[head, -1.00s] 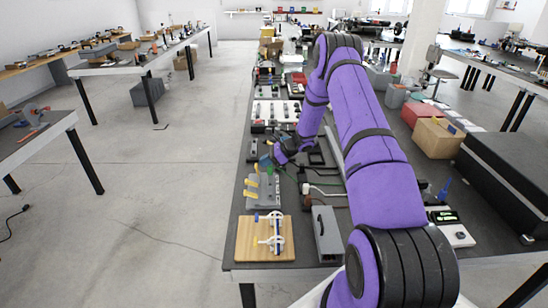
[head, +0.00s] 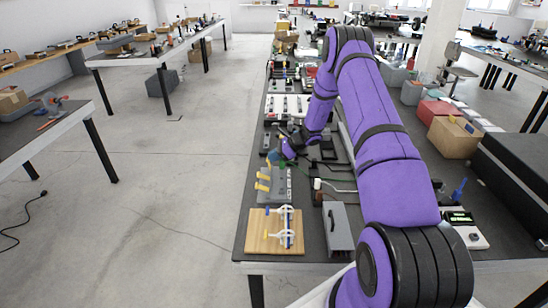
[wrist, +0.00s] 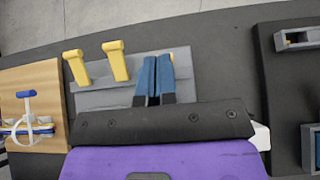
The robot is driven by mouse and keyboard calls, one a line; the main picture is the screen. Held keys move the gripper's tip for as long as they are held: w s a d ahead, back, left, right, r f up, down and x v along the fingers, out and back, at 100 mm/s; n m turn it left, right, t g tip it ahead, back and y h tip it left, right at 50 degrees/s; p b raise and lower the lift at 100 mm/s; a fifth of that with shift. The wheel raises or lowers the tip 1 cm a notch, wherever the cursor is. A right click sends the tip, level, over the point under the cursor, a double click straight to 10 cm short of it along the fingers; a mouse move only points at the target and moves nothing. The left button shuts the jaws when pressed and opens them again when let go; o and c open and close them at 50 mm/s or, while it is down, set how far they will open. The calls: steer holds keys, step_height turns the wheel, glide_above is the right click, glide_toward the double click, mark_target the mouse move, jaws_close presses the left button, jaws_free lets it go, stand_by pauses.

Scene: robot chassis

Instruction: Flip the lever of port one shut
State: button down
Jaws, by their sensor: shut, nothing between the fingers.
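A grey block (head: 280,187) with yellow levers lies near the left edge of the bench; it also shows in the wrist view (wrist: 95,98). Two levers, the left one (wrist: 77,67) and the middle one (wrist: 117,60), stick out past the block's far edge in the wrist view. A third yellow piece (wrist: 171,58) is mostly hidden behind my fingers. No port numbers are readable. My gripper (wrist: 153,78) has blue fingers pressed together, empty, over the block's right part. Whether they touch the third lever cannot be told. In the head view my gripper (head: 276,156) is at the block's far end.
A wooden board (head: 256,236) with a white-and-blue fixture lies nearer on the bench, left of the block in the wrist view (wrist: 32,85). A grey box (head: 338,228) stands beside the board. Other devices (head: 289,106) line the bench beyond. Open floor lies to the left.

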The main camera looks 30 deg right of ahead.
mark_target(266, 173)
steer(key=shift+w+a+h, duration=0.1)
steer(key=shift+a+h, duration=0.05)
steer(key=shift+h, duration=0.15)
steer(key=shift+w+a+r+g+h, duration=0.1)
steer(key=shift+w+a+g+h, duration=0.4)
steer(key=shift+a+g+h, duration=0.4)
steer(key=shift+w+a+f+g+h, duration=0.1)
steer(key=shift+w+a+g+h, duration=0.2)
steer(key=shift+h, duration=0.3)
steer(key=shift+w+a+f+g+h, duration=0.1)
steer(key=shift+a+g+h, duration=0.1)
steer(key=shift+g+h, duration=0.3)
steer(key=shift+w+a+f+g+h, duration=0.35)
steer(key=shift+g+h, duration=0.15)
steer(key=shift+h, duration=0.5)
steer(key=shift+s, duration=0.1)
steer(key=shift+s+d+f, duration=0.2)
steer(key=shift+s+d, duration=0.15)
steer(key=shift+d, duration=0.2)
